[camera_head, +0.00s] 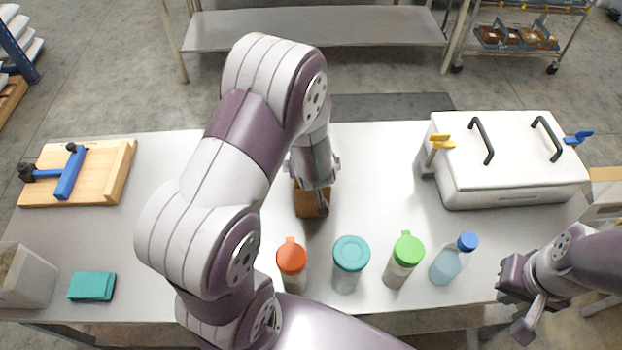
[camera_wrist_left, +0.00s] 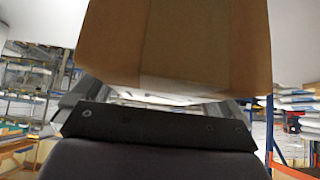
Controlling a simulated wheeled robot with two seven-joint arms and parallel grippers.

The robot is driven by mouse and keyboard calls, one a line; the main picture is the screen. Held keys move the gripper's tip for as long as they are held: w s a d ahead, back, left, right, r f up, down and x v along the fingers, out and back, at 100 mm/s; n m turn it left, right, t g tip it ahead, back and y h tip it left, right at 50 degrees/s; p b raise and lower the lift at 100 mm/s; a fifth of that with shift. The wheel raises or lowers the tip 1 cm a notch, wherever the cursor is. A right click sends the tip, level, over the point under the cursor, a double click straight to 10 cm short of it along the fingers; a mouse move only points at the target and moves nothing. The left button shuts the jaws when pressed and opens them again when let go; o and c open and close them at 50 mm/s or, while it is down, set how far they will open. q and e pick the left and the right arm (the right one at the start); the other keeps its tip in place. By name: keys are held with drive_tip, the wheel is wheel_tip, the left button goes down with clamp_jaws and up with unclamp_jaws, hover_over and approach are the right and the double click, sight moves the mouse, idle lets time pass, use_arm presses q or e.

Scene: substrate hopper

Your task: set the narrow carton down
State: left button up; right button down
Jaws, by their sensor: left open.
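The narrow carton (camera_head: 309,204) is brown and is at the middle of the white table, partly hidden by my left gripper. It also fills the upper middle of the left wrist view (camera_wrist_left: 180,45), very close to the camera. My left gripper (camera_head: 322,205) is open at the carton, its arm reaching over from the near side. Whether its fingers touch the carton, and whether the carton's base rests on the table, I cannot tell. My right gripper (camera_head: 522,308) hangs by the table's near right edge, away from the carton; I see nothing in it.
Bottles with orange (camera_head: 291,256), teal (camera_head: 350,254), green (camera_head: 407,249) and blue (camera_head: 467,242) lids stand in front of the carton. A white lidded hopper (camera_head: 510,165) is at right. A wooden board with a blue clamp (camera_head: 110,170) and a teal block (camera_head: 92,286) lie at left.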

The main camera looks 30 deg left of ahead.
use_arm(q)
drive_tip(key=shift+w+a+f, duration=0.1)
drive_tip(key=shift+w+f, duration=0.15)
drive_tip(key=shift+s, duration=0.1)
drive_tip(key=c, duration=1)
drive_tip(key=shift+r, duration=0.1)
drive_tip(key=shift+c, duration=1.4)
